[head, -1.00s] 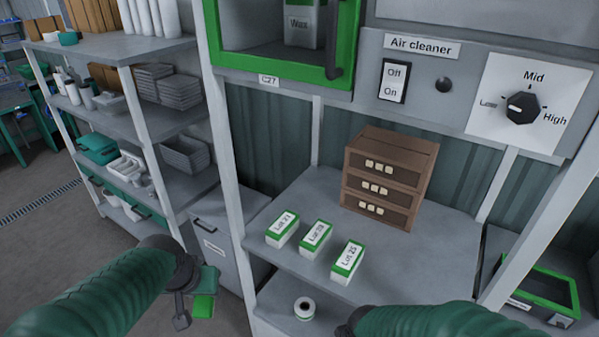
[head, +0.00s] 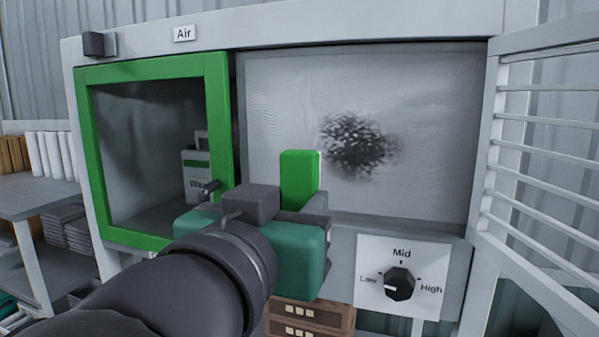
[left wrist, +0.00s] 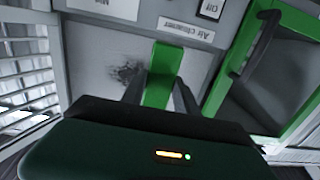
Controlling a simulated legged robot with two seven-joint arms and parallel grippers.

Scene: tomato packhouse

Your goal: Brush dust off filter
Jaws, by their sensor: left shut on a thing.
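The filter (head: 430,190) is a pale panel in the opening at the upper right of the machine, with a dark dust patch (head: 355,146) near its middle. It also shows in the left wrist view (left wrist: 96,52) with the patch. My left gripper (head: 312,205) is shut on a green brush (head: 300,176), which stands up in front of the filter, left of the patch. The left wrist view shows the brush (left wrist: 162,75) between both fingers. Its bristles are not visible, and I cannot tell whether it touches the filter. My right gripper is out of view.
A louvred panel (head: 545,130) stands open at the right. A green-framed door (head: 85,150) with a handle is at the left of the filter. A speed knob (head: 398,284) is below, pointing at Low.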

